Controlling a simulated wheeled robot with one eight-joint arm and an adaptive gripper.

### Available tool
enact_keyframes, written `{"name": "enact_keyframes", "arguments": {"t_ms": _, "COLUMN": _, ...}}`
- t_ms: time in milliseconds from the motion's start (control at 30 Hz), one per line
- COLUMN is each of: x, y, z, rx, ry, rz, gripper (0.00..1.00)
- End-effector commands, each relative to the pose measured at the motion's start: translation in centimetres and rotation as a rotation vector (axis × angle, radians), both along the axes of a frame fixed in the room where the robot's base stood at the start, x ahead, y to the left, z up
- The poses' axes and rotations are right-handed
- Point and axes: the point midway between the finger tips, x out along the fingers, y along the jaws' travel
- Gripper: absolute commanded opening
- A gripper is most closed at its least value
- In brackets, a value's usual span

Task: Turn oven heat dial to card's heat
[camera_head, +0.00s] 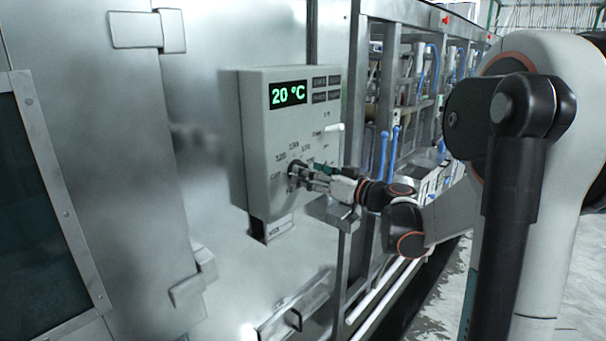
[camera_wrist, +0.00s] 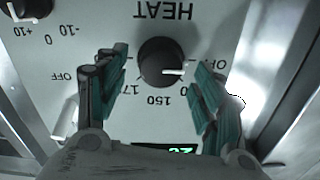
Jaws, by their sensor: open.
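The heat dial (camera_wrist: 160,62) is a round black knob with a white pointer mark, seen upside down in the wrist view. Its mark points right, toward an OFF label partly covered by a finger. The numbers 150 and a partly hidden 17- show around it. My gripper (camera_wrist: 158,72) is open, with one teal-padded finger on each side of the dial; I cannot tell whether they touch it. In the head view my gripper (camera_head: 303,175) is at the control box (camera_head: 256,130), whose display (camera_head: 288,94) reads 20 °C. A small label or card (camera_head: 279,230) hangs below, its text unreadable.
Another black knob (camera_wrist: 32,8), marked -10, 0 and +10, is at the upper left of the wrist view. A white lever (camera_head: 333,128) sticks out of the box. A metal rack (camera_head: 395,110) with blue handles stands right of the box, close to my arm.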

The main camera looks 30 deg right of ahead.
Motion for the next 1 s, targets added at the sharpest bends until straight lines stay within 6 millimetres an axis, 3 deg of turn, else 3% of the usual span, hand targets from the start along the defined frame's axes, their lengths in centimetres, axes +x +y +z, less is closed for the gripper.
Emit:
{"name": "enact_keyframes", "arguments": {"t_ms": 200, "x": 2.2, "y": 0.9, "z": 0.0, "rx": 0.0, "ry": 0.0, "rz": 0.001, "gripper": 0.62}}
{"name": "enact_keyframes", "arguments": {"t_ms": 567, "x": 2.7, "y": 1.0, "z": 0.0, "rx": 0.0, "ry": 0.0, "rz": 0.0, "gripper": 0.62}}
{"name": "enact_keyframes", "arguments": {"t_ms": 767, "x": 2.7, "y": 1.0, "z": 0.0, "rx": 0.0, "ry": 0.0, "rz": 0.0, "gripper": 0.21}}
{"name": "enact_keyframes", "arguments": {"t_ms": 1000, "x": 2.7, "y": 1.0, "z": 0.0, "rx": 0.004, "ry": 0.001, "rz": 0.0, "gripper": 0.18}}
